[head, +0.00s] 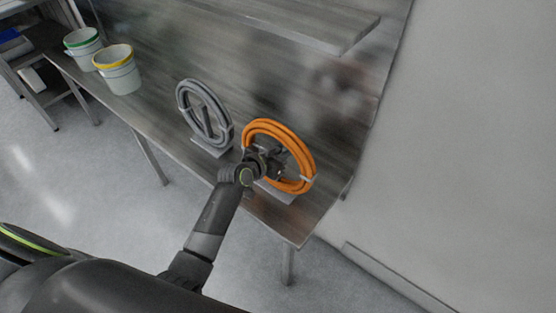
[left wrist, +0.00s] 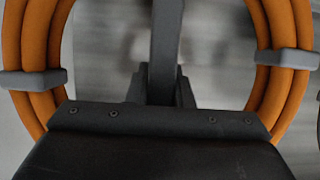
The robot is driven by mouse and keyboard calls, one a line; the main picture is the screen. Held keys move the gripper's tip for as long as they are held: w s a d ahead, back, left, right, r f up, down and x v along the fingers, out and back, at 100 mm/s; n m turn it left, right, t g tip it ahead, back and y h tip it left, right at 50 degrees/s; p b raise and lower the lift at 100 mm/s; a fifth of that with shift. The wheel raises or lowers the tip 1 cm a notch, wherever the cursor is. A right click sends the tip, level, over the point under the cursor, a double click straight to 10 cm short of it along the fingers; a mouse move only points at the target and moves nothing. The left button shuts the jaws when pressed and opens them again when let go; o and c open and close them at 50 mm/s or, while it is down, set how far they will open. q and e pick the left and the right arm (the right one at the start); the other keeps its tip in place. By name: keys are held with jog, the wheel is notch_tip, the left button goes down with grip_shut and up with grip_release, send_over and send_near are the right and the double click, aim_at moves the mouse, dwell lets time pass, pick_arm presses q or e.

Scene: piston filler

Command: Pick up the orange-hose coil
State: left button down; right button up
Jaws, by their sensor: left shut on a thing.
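The orange-hose coil (head: 306,160) stands upright on a small grey base (head: 277,192) near the right end of the metal table. My left gripper (head: 276,163) is at the coil's middle, shut, with the coil around it. In the left wrist view the coil (left wrist: 282,70) fills both sides, with grey clips across its strands. The dark gripper body (left wrist: 160,125) covers the lower middle there, and a dark upright bar rises at the centre. The fingertips and what they close on are hidden. My right gripper is in neither view.
A grey-hose coil (head: 186,105) stands on its own base just left of the orange one. Two white buckets, one green-rimmed (head: 84,47) and one yellow-rimmed (head: 120,74), stand farther left on the table (head: 150,110). A shelf (head: 300,20) overhangs the back.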

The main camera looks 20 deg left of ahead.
pick_arm(q)
notch_tip(320, 180, up, 9)
jog(key=shift+r+p, duration=0.15)
jog(key=shift+p, duration=0.3)
jog(key=shift+r, duration=0.5)
dwell(0.6)
jog(key=shift+r, duration=0.2)
notch_tip(320, 180, up, 20)
jog(key=n+y, duration=0.4)
jog(key=y, duration=0.1)
send_over(275, 128)
jog(key=s+a, duration=0.2)
jog(key=s, duration=0.5)
jog(key=shift+t, duration=0.4)
jog(key=shift+w, duration=0.1)
